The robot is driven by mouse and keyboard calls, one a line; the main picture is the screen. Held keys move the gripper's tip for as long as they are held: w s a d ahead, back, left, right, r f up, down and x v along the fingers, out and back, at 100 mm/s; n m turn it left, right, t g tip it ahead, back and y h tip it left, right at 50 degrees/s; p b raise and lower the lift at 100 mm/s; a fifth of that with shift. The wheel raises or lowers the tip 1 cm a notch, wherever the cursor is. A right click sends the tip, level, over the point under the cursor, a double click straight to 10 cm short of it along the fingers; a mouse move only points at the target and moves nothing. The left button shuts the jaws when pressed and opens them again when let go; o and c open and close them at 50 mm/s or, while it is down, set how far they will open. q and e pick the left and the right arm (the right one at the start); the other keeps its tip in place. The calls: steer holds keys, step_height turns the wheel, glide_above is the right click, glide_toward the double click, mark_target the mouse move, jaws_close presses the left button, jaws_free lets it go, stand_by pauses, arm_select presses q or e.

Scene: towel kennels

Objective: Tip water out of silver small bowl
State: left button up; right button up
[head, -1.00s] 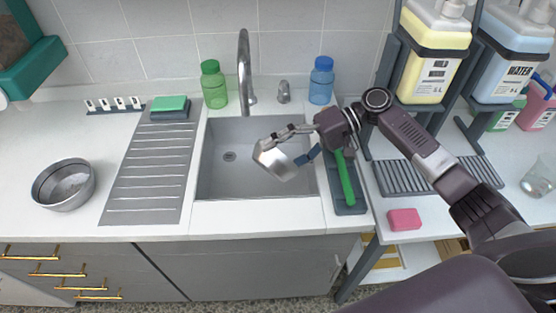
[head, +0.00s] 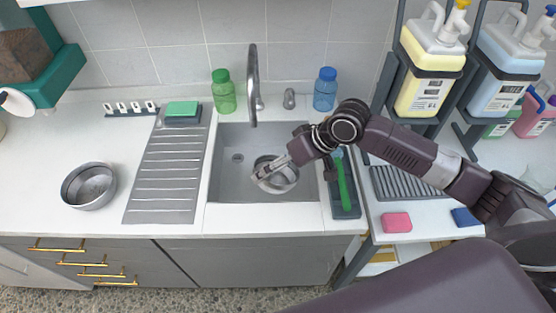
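The small silver bowl (head: 283,181) is over or in the sink basin (head: 228,184), right of the drain. Its opening faces up, close to level, and I see no clear water in it. I cannot tell whether it touches the basin floor. My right gripper (head: 264,172) reaches in from the right, with its fingers across the bowl's rim and shut on it. The fingers hide part of the rim and inside. My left gripper is not in view.
A larger metal bowl (head: 88,186) stands on the left counter beside the ribbed drainboard (head: 163,180). The faucet (head: 253,85) rises behind the sink, between green (head: 223,92) and blue (head: 325,90) bottles. A dark tray with a green brush (head: 343,185) lies right of the sink.

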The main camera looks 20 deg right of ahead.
steer(key=h+p, duration=0.1)
steer(key=r+t+h+p, duration=0.1)
steer(key=p, duration=0.1)
steer(key=shift+s+a+n, duration=0.1)
steer(key=shift+a+n, duration=0.15)
steer(key=shift+n, duration=0.15)
steer(key=shift+t+h+p, duration=0.3)
steer(key=shift+h+p, duration=0.35)
steer(key=shift+h, duration=0.05)
